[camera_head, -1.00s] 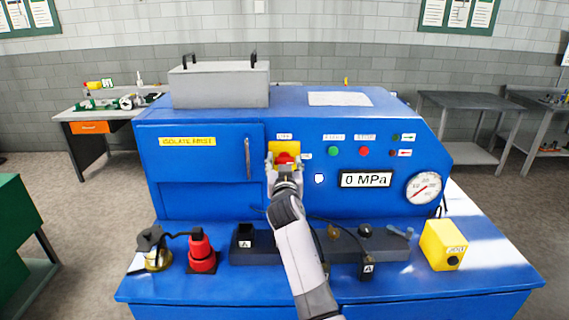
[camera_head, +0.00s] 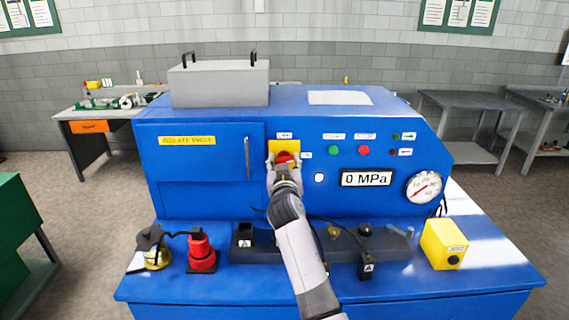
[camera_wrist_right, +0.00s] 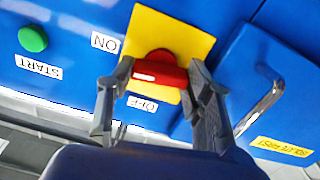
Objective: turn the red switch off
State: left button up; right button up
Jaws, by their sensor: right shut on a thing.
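The red switch (camera_head: 285,157) is a rotary handle on a yellow plate (camera_head: 292,146) on the blue machine's front. My right gripper (camera_head: 284,160) is at it, and the right wrist view shows its two fingers (camera_wrist_right: 153,84) closed on opposite ends of the red handle (camera_wrist_right: 160,70). That view is turned nearly upside down. The OFF label (camera_wrist_right: 142,103) lies at the switch's top and the ON label (camera_wrist_right: 104,42) at its right as seen from the head. The handle's white mark faces a point between the two labels. My left gripper is not in view.
A green start button (camera_head: 333,150) and a red button (camera_head: 364,151) sit right of the switch. A door handle (camera_head: 247,158) stands out to its left. The display (camera_head: 367,178) reads 0 MPa. Tools and a yellow box (camera_head: 443,244) occupy the ledge below.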

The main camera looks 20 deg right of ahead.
jog(key=n, duration=0.3)
jog(key=shift+a+r+n, duration=0.1)
jog(key=shift+n, duration=0.3)
jog(key=n, duration=0.3)
jog(key=shift+n, duration=0.3)
jog(key=n+p, duration=0.1)
jog(key=n, duration=0.4)
jog(key=shift+p, duration=0.3)
jog(key=shift+a+f+n+p, duration=0.1)
jog(key=shift+f+n+p, duration=0.1)
jog(key=shift+n, duration=0.8)
jog(key=shift+f+n+p, duration=0.1)
jog(key=shift+n+p, duration=0.05)
jog(key=shift+n, duration=0.85)
jog(key=o, duration=1.1)
jog(key=shift+a, duration=0.15)
jog(key=shift+o, duration=0.2)
